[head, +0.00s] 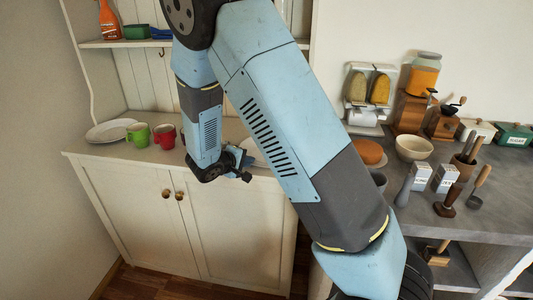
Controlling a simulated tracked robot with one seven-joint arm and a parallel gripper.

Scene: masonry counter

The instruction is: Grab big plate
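A large white plate (106,131) lies on the left end of the white cabinet top, partly behind a green cup. Another pale, round-edged piece (258,148) on the same top shows beside my arm; the arm hides much of it, and I cannot tell its full size. My gripper (242,168) hangs at the cabinet's front edge, to the right of the red cup and clear of the left plate. It is small and seen from the side, so I cannot tell whether its fingers are open or shut.
A green cup (139,135) and a red cup (165,136) stand between the left plate and my gripper. Shelves with an orange spray bottle (110,20) rise behind. A grey counter (420,205) at right holds bowls, grinders and jars. My arm crosses the middle of the view.

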